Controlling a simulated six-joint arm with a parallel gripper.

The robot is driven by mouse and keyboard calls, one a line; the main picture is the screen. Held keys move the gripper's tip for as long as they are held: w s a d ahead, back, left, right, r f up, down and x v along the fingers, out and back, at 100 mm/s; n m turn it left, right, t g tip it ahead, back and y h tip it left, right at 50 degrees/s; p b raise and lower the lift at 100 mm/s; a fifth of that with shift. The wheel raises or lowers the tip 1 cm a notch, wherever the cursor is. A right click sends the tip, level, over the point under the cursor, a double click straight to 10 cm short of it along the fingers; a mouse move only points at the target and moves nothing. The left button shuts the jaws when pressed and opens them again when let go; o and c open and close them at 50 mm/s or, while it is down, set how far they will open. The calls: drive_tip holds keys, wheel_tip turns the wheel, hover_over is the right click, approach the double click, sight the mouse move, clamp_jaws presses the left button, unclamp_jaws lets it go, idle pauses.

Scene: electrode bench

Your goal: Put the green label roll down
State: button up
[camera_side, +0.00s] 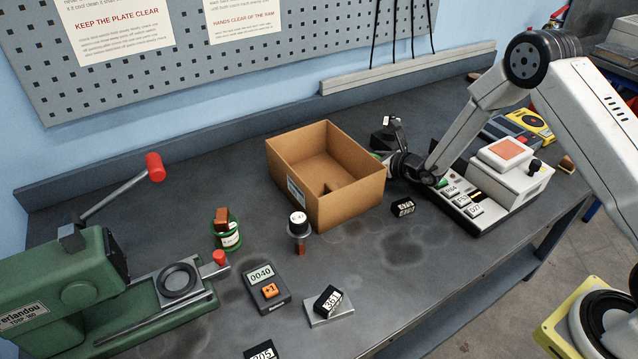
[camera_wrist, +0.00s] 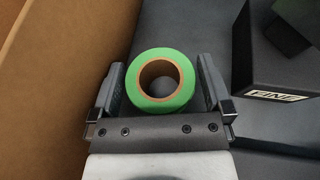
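The green label roll (camera_wrist: 140,100) shows in the wrist view, with a brown core and a dark surface seen through its hole. My gripper (camera_wrist: 162,75) has one finger on each side of it. The fingers look spread, with a narrow gap at the right of the roll; contact at the left is hard to judge. In the side view my gripper (camera_side: 389,160) is low behind the right side of the cardboard box, and the roll is mostly hidden there. How the roll's underside meets the bench cannot be seen.
The open cardboard box (camera_side: 345,200) stands close to the left of my gripper. A dark block (camera_side: 383,139) stands behind, a small black labelled block (camera_side: 403,207) in front, and a white device with buttons (camera_side: 500,180) at right.

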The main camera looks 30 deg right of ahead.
drive_tip(key=shift+r, duration=0.2)
drive_tip(key=shift+s+d+r, duration=0.1)
drive_tip(key=shift+s, duration=0.15)
drive_tip(key=shift+v, duration=5.7)
